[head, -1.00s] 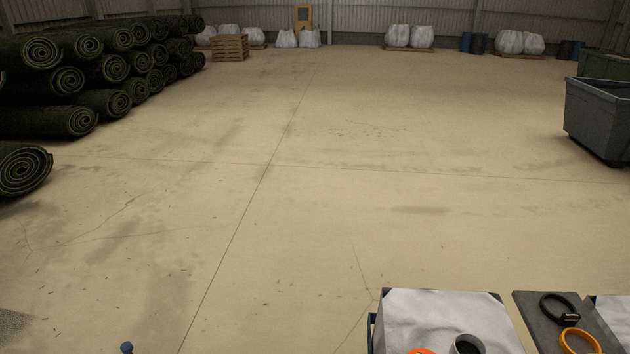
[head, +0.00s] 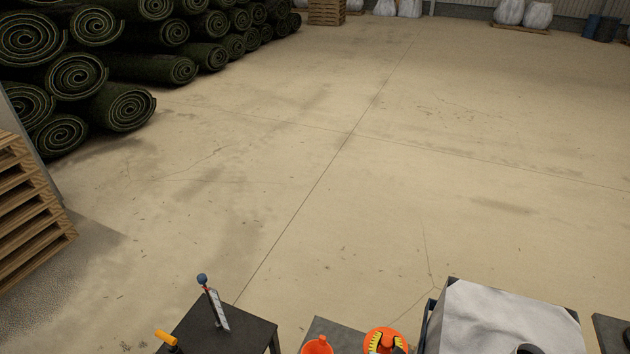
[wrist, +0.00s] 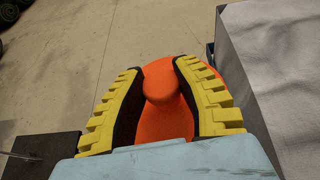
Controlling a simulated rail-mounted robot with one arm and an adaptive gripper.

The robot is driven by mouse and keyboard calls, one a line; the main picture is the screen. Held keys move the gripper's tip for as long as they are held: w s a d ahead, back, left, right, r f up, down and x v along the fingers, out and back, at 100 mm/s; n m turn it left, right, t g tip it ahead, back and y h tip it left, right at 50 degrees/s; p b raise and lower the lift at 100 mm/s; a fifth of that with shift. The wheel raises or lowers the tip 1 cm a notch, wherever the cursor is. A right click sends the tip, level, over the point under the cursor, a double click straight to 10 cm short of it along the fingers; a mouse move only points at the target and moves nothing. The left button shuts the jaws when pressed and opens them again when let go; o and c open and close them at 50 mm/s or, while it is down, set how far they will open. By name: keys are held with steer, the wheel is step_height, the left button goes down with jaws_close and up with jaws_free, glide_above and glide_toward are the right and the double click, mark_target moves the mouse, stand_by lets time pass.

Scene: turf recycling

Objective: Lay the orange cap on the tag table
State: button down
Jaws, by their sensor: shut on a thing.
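The orange cap (wrist: 162,125) has a rounded knob, and my gripper (wrist: 160,68) is shut on it with yellow-and-black fingers on both sides. In the head view the cap (head: 374,337) shows at the bottom edge, just left of the white-topped box. A dark table (head: 250,334) stands at the lower left, apart from my gripper. It may be the tag table; I cannot tell for sure. A blue-knobbed tool with a pale strip (head: 216,305) stands on it. Its near part is cut off by the frame.
Another orange piece (head: 318,346) sits by a grey surface (head: 332,326) between the dark table and my gripper. The white-topped box (head: 500,315) is close on the right. Pallets (head: 28,210) and turf rolls (head: 125,105) stand left. Open floor lies beyond.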

steer(key=s+a+r+n+y, duration=0.1)
steer(key=a+r+n+y, duration=0.1)
steer(key=a+r, duration=0.4)
steer(key=s+a+r+n+y, duration=0.1)
steer(key=s+a+r+y, duration=0.1)
steer(key=a+r, duration=0.5)
steer(key=shift+a+r+n+t, duration=0.25)
steer(key=shift+a+n+t, duration=0.15)
steer(key=shift+a, duration=2.85)
steer(key=shift+d, duration=0.15)
